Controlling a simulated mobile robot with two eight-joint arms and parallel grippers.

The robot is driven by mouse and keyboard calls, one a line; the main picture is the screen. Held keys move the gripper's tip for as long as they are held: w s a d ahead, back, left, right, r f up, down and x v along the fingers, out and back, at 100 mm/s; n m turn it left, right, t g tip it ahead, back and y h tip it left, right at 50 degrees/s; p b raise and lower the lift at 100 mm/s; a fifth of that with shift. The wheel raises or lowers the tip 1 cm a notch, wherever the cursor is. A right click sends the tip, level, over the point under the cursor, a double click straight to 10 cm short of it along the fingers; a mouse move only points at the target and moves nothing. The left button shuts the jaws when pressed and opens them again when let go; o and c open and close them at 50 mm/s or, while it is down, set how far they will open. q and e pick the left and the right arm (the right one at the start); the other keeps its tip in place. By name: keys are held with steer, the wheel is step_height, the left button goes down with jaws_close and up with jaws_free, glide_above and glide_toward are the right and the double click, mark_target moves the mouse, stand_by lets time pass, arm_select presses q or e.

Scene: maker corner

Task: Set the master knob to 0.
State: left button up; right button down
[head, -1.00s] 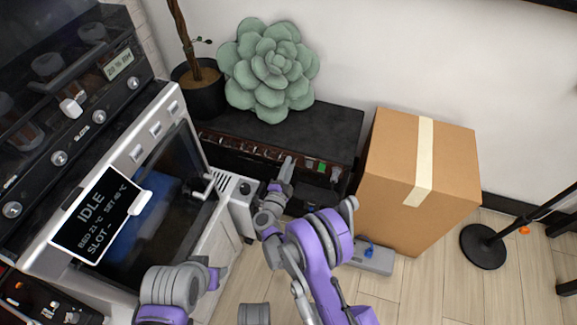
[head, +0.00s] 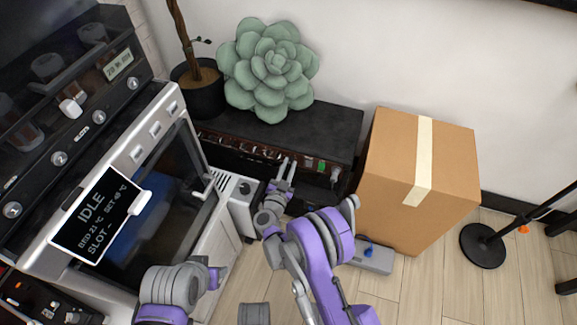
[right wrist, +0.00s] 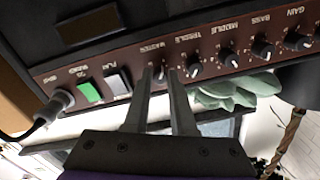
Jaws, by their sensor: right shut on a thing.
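The amplifier (head: 325,130) is a black box with a brown front panel, standing against the wall. Its panel (right wrist: 110,72) fills much of the right wrist view, upside down, with a row of knobs. The master knob (right wrist: 159,76) is at the end of the row near the switches. My right gripper (right wrist: 159,72) is shut on it, one finger on each side; the fingers partly hide it and its pointer setting cannot be read. In the head view my right gripper (head: 288,163) reaches the amplifier's front. My left gripper is not in view.
A green switch (right wrist: 89,92), a grey switch (right wrist: 118,83) and a plugged cable (right wrist: 52,108) sit beside the master knob. The treble knob (right wrist: 194,70) is close on the other side. A cardboard box (head: 420,180) stands right of the amplifier, a machine (head: 150,215) left.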

steer(key=shift+n, duration=0.4)
steer(key=c, duration=0.7)
jaws_free()
steer(key=shift+c, duration=0.2)
steer(key=p+v, duration=0.1)
steer(key=v, duration=1)
steer(key=shift+p, duration=0.35)
steer(key=shift+w, duration=0.1)
